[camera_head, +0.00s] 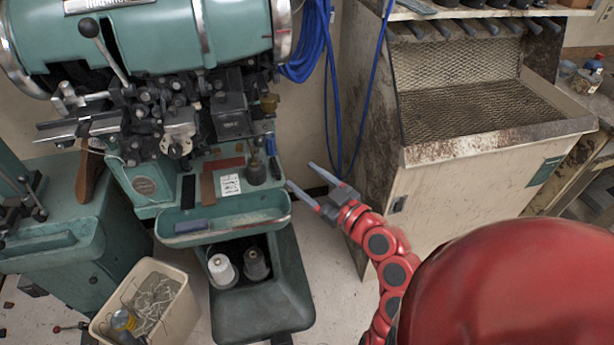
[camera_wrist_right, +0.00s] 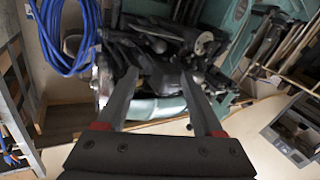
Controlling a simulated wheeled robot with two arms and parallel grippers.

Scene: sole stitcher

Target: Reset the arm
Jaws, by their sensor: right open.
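My right gripper (camera_head: 318,190) is open and empty in the head view, at the end of my red right arm. It is in the air in front of the gap between the green sole stitcher (camera_head: 150,100) and the dusty metal cabinet. In the right wrist view its two fingers (camera_wrist_right: 160,98) are spread apart, with nothing between them but the machine (camera_wrist_right: 175,40) in the background. My left gripper is in neither view.
The machine's green tray (camera_head: 230,219) lies left of the gripper. Below are white and dark thread spools (camera_head: 222,268) and a bin (camera_head: 170,310) of string. The cabinet (camera_head: 450,190) stands to the right. Blue cables (camera_head: 310,50) hang behind.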

